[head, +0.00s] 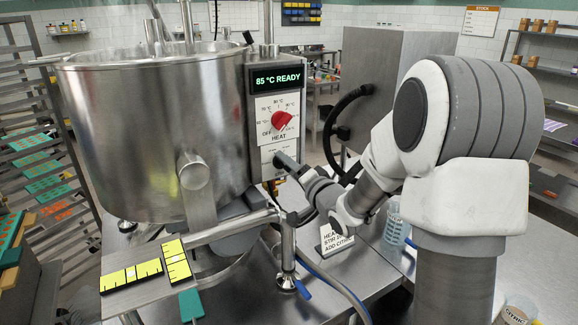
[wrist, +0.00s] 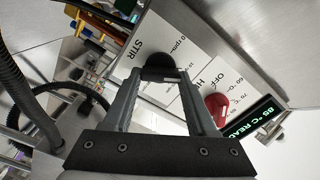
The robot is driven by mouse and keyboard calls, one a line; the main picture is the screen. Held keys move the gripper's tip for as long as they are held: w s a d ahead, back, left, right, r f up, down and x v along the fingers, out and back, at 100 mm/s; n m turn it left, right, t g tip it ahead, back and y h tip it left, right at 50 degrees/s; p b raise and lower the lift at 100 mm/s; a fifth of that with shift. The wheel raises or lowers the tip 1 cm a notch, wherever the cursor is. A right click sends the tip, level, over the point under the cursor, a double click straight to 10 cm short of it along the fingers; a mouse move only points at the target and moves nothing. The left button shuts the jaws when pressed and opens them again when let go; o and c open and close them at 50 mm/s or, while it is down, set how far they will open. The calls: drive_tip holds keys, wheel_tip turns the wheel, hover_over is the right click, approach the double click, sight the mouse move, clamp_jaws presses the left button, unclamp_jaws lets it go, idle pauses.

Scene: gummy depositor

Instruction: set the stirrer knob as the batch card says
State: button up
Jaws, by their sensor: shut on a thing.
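The black stirrer knob (wrist: 158,60) is on the white STIR panel (wrist: 150,38), which reads sideways in the wrist view. My gripper (wrist: 163,74) is shut on this knob, one finger on each side. In the head view my gripper (head: 286,163) reaches the lower control panel and hides the knob. The knob's pointer and most of its scale cannot be read. The batch card (head: 334,239) stands on the bench behind my arm, with lines starting HEAT, STIR and ADD CITRIC; my arm covers part of it, and the STIR setting is not legible.
The red HEAT knob (head: 283,119) sits just above, below the display (head: 277,79) reading "85 °C READY". The steel kettle (head: 150,130) stands left of the panel. A black cable (head: 330,125) curves behind my arm. A clear beaker (head: 396,222) stands right of the card.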

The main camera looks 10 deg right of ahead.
drive_tip(key=o, duration=1.4)
drive_tip(key=shift+c, duration=0.2)
drive_tip(key=b+v, duration=0.6)
drive_tip(key=v, duration=1.1)
drive_tip(key=shift+s+b, duration=0.2)
drive_tip(key=shift+b, duration=0.15)
drive_tip(key=shift+r, duration=0.1)
